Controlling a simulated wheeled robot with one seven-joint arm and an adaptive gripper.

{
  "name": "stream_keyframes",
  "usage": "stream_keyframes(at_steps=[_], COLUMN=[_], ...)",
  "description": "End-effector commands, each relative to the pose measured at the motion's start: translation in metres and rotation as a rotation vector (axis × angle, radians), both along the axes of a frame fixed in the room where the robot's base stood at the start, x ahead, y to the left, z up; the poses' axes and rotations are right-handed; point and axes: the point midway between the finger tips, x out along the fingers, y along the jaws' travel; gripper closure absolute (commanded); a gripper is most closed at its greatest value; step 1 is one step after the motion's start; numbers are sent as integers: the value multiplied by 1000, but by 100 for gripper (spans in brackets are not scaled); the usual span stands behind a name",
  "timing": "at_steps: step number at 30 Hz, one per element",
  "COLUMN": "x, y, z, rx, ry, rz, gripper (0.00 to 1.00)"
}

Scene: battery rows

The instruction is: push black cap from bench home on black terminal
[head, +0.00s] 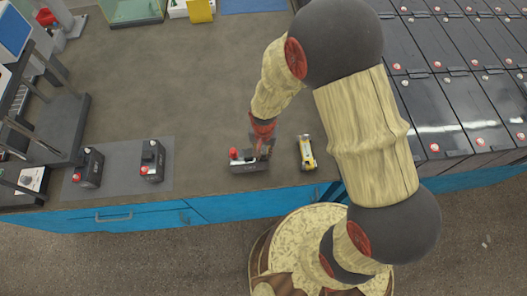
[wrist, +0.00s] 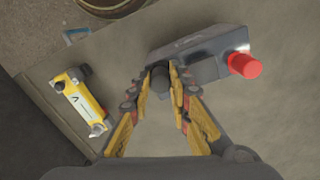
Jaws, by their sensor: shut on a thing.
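A dark grey battery (head: 248,168) stands on the bench near its front edge. It also fills the upper middle of the wrist view (wrist: 210,62). A red cap (wrist: 244,66) sits at one end of it. My gripper (head: 264,147) is over the battery's other end. In the wrist view its fingertips (wrist: 162,72) are closed on a black cap (wrist: 160,78). The cap is at the battery's edge, by the end away from the red cap. The black terminal is hidden, and I cannot tell whether the cap touches it or how far down it sits.
A yellow meter-like device (head: 306,153) lies right of the battery, also in the wrist view (wrist: 82,101). Two more batteries (head: 90,167) (head: 152,161) stand on a grey mat (head: 122,178) at left. Battery rows (head: 460,100) fill the right. The bench behind is mostly clear.

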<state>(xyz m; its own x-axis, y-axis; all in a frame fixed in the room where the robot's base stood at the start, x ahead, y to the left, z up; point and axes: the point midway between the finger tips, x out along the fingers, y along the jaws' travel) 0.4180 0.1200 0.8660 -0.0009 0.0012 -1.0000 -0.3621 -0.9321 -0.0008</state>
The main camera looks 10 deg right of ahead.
Motion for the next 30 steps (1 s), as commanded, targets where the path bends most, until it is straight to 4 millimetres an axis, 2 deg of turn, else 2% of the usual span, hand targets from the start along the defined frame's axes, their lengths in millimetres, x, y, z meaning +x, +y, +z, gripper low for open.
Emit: stream_keyframes(at_steps=[24,25,30], x=[0,0,0], y=[0,0,0], z=[-6,-6,-6], rx=[-1,-1,-1], ry=[1,1,1], rz=[0,0,0], gripper=[91,80,70])
